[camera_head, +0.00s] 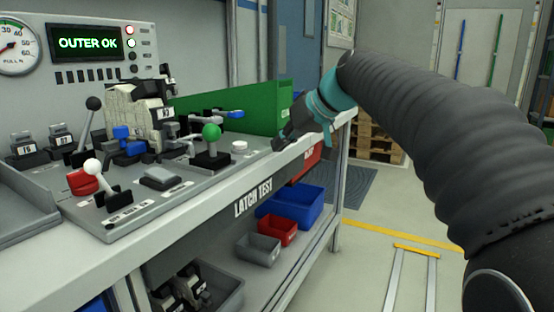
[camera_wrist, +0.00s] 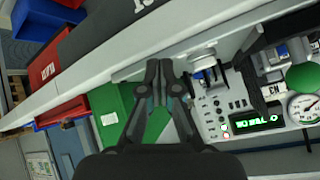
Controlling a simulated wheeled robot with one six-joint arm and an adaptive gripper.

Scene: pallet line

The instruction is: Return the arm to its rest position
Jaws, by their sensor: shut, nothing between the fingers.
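My arm reaches in from the right of the head view, its dark ribbed sleeve ending in a teal wrist. My gripper (camera_head: 284,143) is at the right end of the latch test bench (camera_head: 262,172), close to the bench edge and in front of the green bin (camera_head: 235,107). In the wrist view my gripper (camera_wrist: 158,64) has its fingertips together with nothing between them. Whether it touches the bench cannot be told.
A green-knobbed lever (camera_head: 211,132), a white-knobbed lever (camera_head: 93,168) and a black-knobbed lever (camera_head: 93,104) stand on the bench. A display (camera_head: 87,43) reads OUTER OK. Blue (camera_head: 291,205) and red (camera_head: 278,230) bins sit below. Floor right of the bench is open.

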